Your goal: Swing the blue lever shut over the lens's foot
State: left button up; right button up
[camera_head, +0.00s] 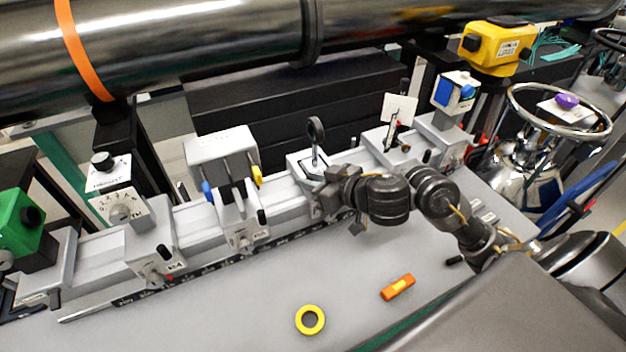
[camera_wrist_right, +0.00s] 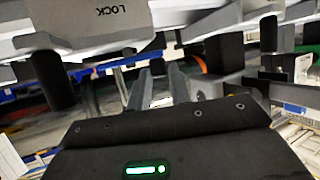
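The lens (camera_head: 316,130) is a dark upright ring on a thin post, on a grey carrier (camera_head: 297,161) on the rail. Its foot is partly hidden by my right wrist. My right gripper (camera_head: 318,197) is at the front of that carrier, low beside the rail; contact cannot be told. In the right wrist view its two fingers (camera_wrist_right: 158,80) stand apart with nothing seen between them. A blue lever-like piece (camera_head: 207,191) shows on the left side of the neighbouring grey unit; I see no blue lever beside the lens. My left gripper is out of view.
A grey block marked LOCK (camera_wrist_right: 110,15) and a black peg (camera_wrist_right: 50,80) are close above the gripper. A yellow piece (camera_head: 257,176) is on the neighbouring unit (camera_head: 222,150).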

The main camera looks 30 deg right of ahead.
grip_shut()
jog(key=n+g+y+p, duration=0.1)
jog(key=n+g+y, duration=0.1)
jog(key=n, duration=0.1)
jog(key=d+n+g+y+p, duration=0.1)
jog(key=n+g+y, duration=0.1)
jog(key=y, duration=0.1)
jog(key=d+n+g+y+p, duration=0.1)
jog(key=n+g+y+p, duration=0.1)
jog(key=n, duration=0.1)
jog(key=shift+s+d+n+g, duration=0.25)
jog(key=shift+s+n+g, duration=0.05)
jog(key=shift+s, duration=0.05)
jog(key=shift+d+f+n+g+y+b, duration=0.15)
jog(key=shift+n+g+y+b, duration=0.25)
jog(key=shift+n+g, duration=0.2)
jog(key=shift+d+r+n+g+y+b, duration=0.15)
jog(key=shift+n+g+y+b, duration=0.25)
jog(key=shift+n+g, duration=0.2)
jog(key=shift+d+n+g+b, duration=0.2)
jog(key=shift+n+g+b, duration=0.45)
jog(key=shift+g, duration=0.1)
jog(key=shift+d+n+g+b, duration=0.15)
jog(key=shift+n+g+b, duration=0.4)
jog(key=shift+n+g, duration=0.15)
jog(key=shift+g, duration=0.25)
